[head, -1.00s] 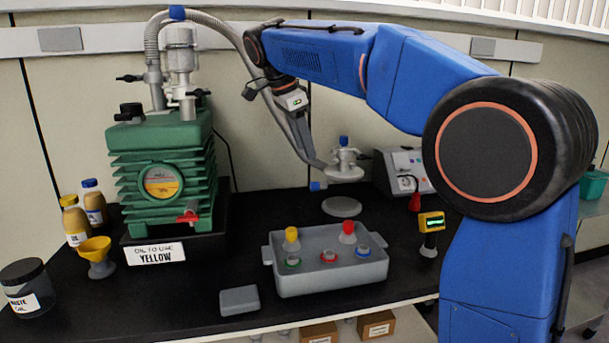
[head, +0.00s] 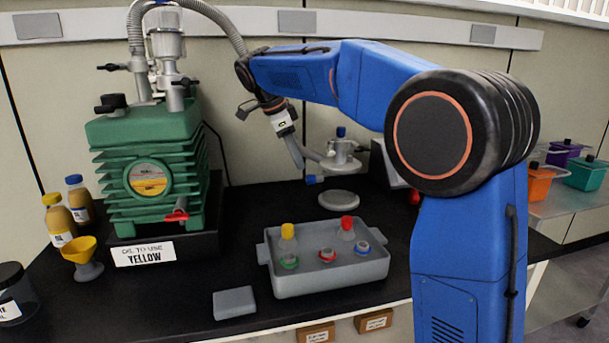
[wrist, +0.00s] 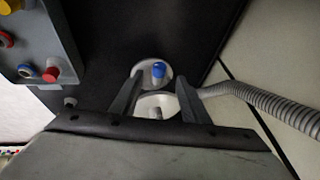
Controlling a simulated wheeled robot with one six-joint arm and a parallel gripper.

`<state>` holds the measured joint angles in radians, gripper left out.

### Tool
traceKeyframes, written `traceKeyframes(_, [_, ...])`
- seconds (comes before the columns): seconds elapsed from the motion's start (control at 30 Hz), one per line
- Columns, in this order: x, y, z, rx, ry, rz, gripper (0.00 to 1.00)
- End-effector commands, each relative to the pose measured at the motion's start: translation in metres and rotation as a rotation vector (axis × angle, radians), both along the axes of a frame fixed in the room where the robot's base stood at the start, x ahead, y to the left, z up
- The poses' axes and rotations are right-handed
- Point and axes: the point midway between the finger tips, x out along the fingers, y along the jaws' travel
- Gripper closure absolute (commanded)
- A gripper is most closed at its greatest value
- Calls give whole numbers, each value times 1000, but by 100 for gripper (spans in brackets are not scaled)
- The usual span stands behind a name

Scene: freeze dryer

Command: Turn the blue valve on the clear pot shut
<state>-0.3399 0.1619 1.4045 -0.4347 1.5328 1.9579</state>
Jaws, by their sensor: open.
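A pale fitting (head: 341,160) stands at the back of the bench, above a round grey disc (head: 339,198). It has a blue top knob (head: 341,132) and a blue piece (head: 314,180) low on its left side. I cannot make out clear pot walls. My gripper (head: 299,163) points down just left of the fitting. In the wrist view my gripper (wrist: 162,76) is open, with one finger on each side of a blue knob (wrist: 158,70) in the picture. The knob looks beyond the fingertips, untouched; which blue part it is, I cannot tell.
A grey tray (head: 330,279) with coloured caps stands in front. A green pump (head: 150,155) is at left, with a yellow funnel (head: 82,258) and bottles beside it. A ribbed hose (wrist: 265,108) runs right of the fingers. Bare bench (head: 245,255) lies between pump and tray.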

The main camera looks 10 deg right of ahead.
Motion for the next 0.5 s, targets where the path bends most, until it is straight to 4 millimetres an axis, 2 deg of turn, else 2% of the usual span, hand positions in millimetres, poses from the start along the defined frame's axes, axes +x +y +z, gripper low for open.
traceKeyframes(0.1, [3,-9,-20,-1,3,0,58])
traceKeyframes(0.3, [9,-21,-49,-1,2,0,58])
traceKeyframes(0.5, [12,-28,-65,-1,1,0,58])
